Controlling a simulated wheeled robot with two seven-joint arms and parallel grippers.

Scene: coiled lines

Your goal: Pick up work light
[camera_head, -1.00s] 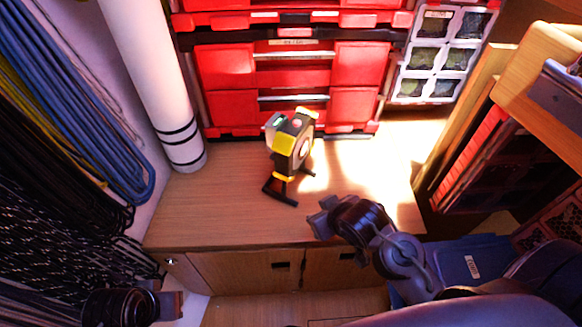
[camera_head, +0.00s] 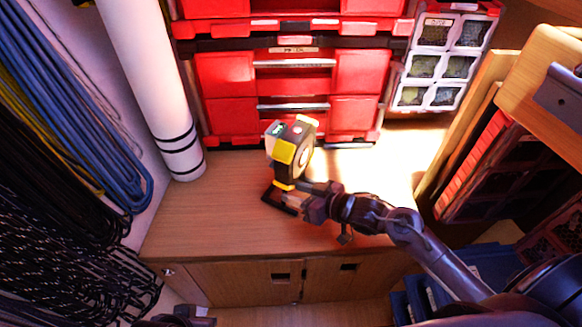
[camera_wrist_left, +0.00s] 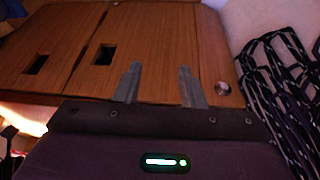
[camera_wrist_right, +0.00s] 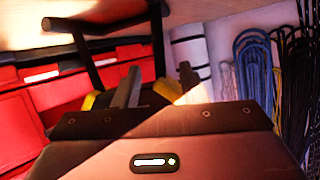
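The work light (camera_head: 290,150), yellow and black with a pale lens side, stands upright on its dark stand on the wooden cabinet top (camera_head: 220,225). My right gripper (camera_head: 305,192) is low beside the stand, on its right. In the right wrist view its fingers (camera_wrist_right: 160,82) are apart, with one dark stand leg (camera_wrist_right: 157,45) showing between them; I cannot tell whether they touch it. The light's yellow body is partly hidden behind the fingers there. My left gripper (camera_wrist_left: 158,85) is open and empty, in front of the cabinet doors; only a bit shows at the head view's bottom edge.
Red drawer boxes (camera_head: 230,85) stand behind the light, with a clear-lidded organizer (camera_head: 440,60) to their right. A white tube (camera_head: 150,70) and coiled ropes (camera_head: 60,110) are on the left. A wooden rack (camera_head: 480,130) is on the right. The cabinet top's left part is bare.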

